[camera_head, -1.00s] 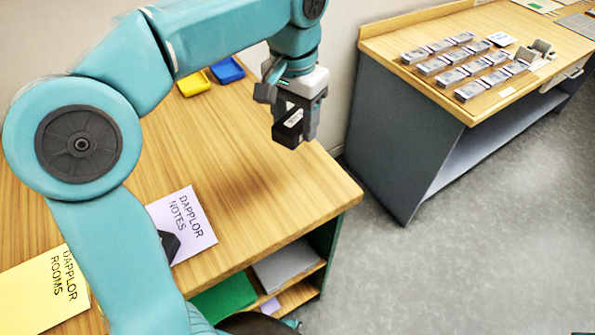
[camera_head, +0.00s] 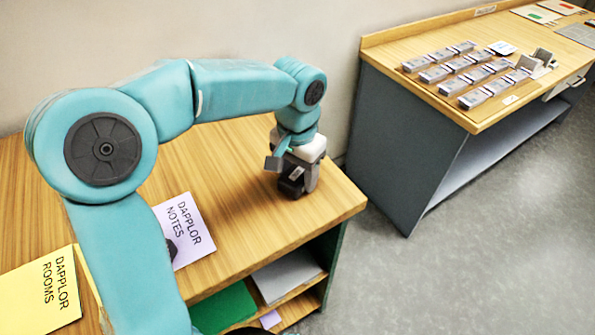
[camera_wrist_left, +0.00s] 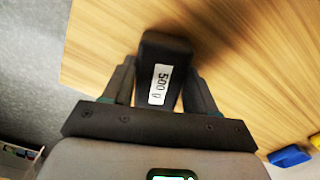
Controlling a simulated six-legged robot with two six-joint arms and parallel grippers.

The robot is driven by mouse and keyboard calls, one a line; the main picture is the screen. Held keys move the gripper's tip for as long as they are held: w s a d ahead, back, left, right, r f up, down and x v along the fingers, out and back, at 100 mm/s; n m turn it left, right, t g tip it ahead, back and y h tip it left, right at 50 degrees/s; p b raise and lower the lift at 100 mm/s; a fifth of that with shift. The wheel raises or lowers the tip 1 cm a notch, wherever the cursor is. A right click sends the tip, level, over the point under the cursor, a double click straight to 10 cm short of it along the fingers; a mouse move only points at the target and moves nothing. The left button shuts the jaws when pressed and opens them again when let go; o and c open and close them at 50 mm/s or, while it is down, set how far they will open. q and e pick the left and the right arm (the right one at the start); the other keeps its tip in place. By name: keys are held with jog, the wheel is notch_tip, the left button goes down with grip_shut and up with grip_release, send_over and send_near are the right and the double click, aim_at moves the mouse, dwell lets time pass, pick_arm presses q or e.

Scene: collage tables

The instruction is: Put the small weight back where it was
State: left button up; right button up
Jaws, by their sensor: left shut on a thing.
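The small weight (camera_wrist_left: 163,62) is a black block with a white label reading "500 g". My left gripper (camera_head: 296,190) is shut on it, low at the right end of the near wooden table (camera_head: 235,215). In the left wrist view the weight sits between the two fingers of my left gripper (camera_wrist_left: 158,92). My right gripper is not in view.
A lilac sheet "DAPPLOR NOTES" (camera_head: 190,222) and a yellow sheet "DAPPLOR ROOMS" (camera_head: 40,290) lie on the near table. A dark object (camera_head: 171,250) is partly hidden by my arm. A second table (camera_head: 440,85) at right holds rows of small grey blocks (camera_head: 458,66).

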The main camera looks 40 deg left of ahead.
aim_at(297, 172)
pick_arm(q)
jog(key=o, duration=1.5)
jog(key=shift+f, duration=0.15)
jog(key=shift+c, duration=0.2)
jog(key=shift+r, duration=0.3)
notch_tip(297, 172, up, 12)
jog(key=p, duration=0.2)
jog(key=shift+f, duration=0.1)
